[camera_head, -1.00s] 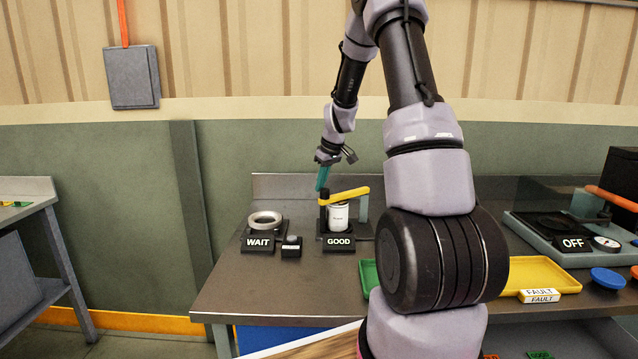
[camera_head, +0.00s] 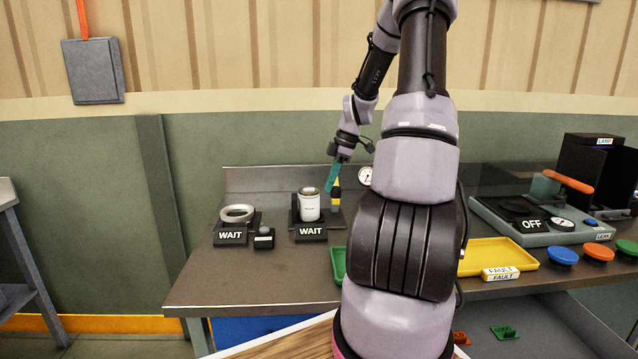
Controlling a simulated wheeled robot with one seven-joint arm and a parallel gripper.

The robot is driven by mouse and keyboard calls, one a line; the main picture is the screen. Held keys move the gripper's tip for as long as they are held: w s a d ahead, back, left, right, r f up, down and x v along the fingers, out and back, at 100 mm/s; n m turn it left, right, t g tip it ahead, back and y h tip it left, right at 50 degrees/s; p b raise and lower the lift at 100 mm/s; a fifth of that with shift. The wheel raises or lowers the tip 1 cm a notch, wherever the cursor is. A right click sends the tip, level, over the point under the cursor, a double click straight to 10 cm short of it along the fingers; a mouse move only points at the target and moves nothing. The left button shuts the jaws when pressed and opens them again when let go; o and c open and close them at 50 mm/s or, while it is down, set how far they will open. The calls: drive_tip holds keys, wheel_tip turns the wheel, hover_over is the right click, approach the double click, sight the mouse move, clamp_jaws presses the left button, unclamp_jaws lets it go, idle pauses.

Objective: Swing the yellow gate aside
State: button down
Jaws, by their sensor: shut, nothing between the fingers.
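The yellow gate (camera_head: 336,186) shows as a narrow, upright-looking yellow piece with a dark band, just right of the white can (camera_head: 309,207). It is seen nearly end-on and partly hidden by my gripper. It does not cross over the can. The can stands upright in a dark holder behind a WAIT sign (camera_head: 311,231). My gripper (camera_head: 330,185) has teal fingers pointing down, between the can and the gate. It is shut and empty. It overlaps the gate in the picture; I cannot tell whether they touch.
A metal ring (camera_head: 237,213) sits behind another WAIT sign (camera_head: 230,235) at the left, beside a small dark block (camera_head: 264,238). A yellow FAULT tray (camera_head: 498,254) and a device marked OFF (camera_head: 525,215) stand at right. My arm hides the bench's middle. The front left bench is clear.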

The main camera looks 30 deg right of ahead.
drive_tip(key=shift+s+d, duration=0.5)
drive_tip(key=shift+d, duration=0.3)
